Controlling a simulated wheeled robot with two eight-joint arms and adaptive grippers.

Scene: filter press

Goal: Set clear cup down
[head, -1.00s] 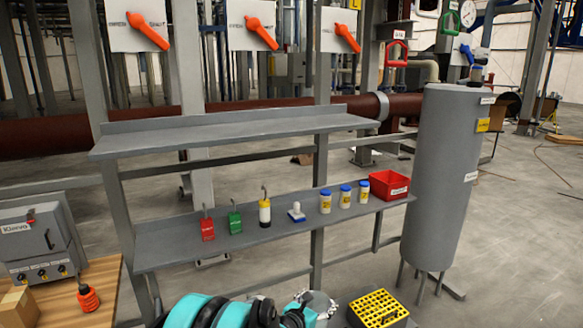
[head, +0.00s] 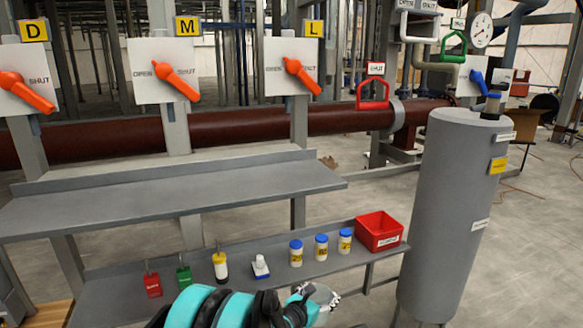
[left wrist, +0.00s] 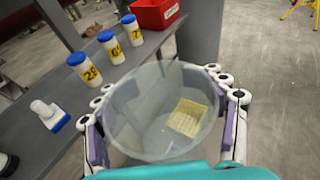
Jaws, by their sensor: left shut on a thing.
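The clear cup (left wrist: 140,120) is in the left wrist view, open side facing the camera, between the fingers of my left gripper (left wrist: 167,92). The gripper is shut on it, with fingers on both sides. A yellowish patch shows in or through the cup; I cannot tell which. In the head view my left gripper (head: 312,303) is low in the middle, in front of the lower shelf, and the cup (head: 322,294) shows only in part. My right gripper is not in view.
The lower shelf (head: 110,300) holds a red lock, a green lock, several bottles (head: 321,247) and a red bin (head: 378,232) at its right end. An empty upper shelf (head: 180,190) is above. A grey tank (head: 450,220) stands at the right.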

